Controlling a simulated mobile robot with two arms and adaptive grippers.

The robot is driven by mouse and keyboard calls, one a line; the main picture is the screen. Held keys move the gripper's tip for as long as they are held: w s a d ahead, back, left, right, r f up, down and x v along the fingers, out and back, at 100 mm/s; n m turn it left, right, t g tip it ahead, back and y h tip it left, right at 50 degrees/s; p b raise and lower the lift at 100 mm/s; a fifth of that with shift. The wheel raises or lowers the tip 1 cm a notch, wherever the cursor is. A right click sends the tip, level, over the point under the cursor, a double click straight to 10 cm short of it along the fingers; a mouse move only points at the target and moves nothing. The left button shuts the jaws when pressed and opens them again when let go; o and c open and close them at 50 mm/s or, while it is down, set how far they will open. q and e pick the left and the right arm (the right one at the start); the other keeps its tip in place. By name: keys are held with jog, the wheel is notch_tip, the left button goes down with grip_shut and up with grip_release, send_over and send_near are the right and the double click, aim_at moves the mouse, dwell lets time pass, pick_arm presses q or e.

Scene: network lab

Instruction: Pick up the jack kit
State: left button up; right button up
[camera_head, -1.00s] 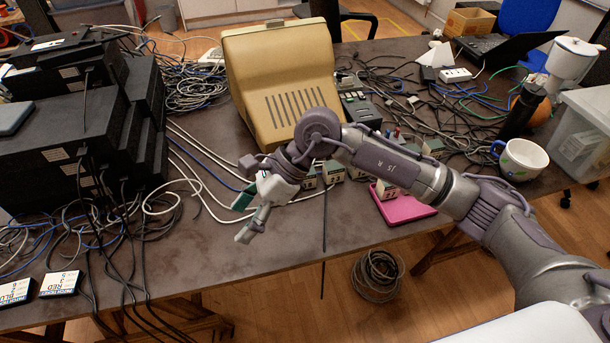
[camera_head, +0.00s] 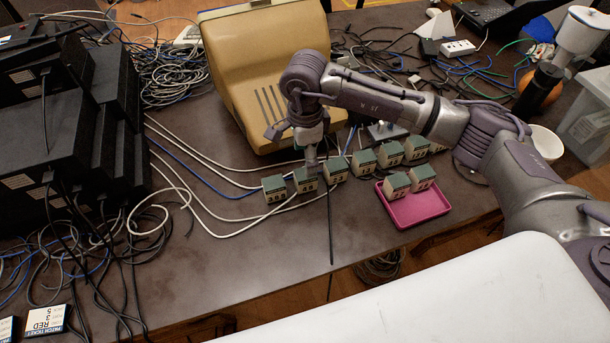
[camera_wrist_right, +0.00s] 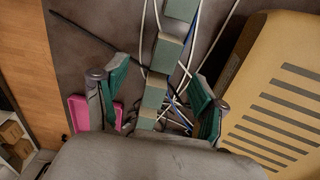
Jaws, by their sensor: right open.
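Several small cream boxes with green tops and dark numbers stand in a row on the table; I cannot tell which is the jack kit. The row runs from the left end box (camera_head: 274,190) past a second box (camera_head: 305,181) and a third box (camera_head: 335,171). My right gripper (camera_head: 312,160) points down just over and behind the second and third boxes. In the wrist view it is open (camera_wrist_right: 156,105), with green-padded fingers either side of the row; a green-topped box (camera_wrist_right: 154,90) shows between them. I cannot tell whether the fingers touch it. My left gripper is out of view.
A pink tray (camera_head: 417,212) holds two similar boxes. A beige monitor (camera_head: 262,75) stands close behind my right gripper. Black stacked devices (camera_head: 50,140) and loose cables are at left. A white cup (camera_head: 545,143) stands at right. The front middle of the table is mostly clear.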

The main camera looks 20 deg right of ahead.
aim_at(305, 180)
notch_tip(305, 180, down, 3)
jog(key=shift+w+r, duration=0.1)
jog(key=shift+r, duration=0.05)
jog(key=shift+w+d+f+p, duration=0.15)
jog(key=shift+f+p, duration=0.35)
jog(key=shift+f, duration=0.4)
jog(key=f, duration=0.3)
jog(key=shift+w+f+p, duration=0.25)
jog(key=shift+f+p, duration=0.05)
jog(key=shift+p, duration=0.1)
jog(key=shift+f, duration=0.2)
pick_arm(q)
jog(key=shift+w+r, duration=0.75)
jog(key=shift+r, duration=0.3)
pick_arm(e)
jog(key=c, duration=1.3)
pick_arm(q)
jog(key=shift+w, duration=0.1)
pick_arm(e)
jog(key=shift+r, duration=0.15)
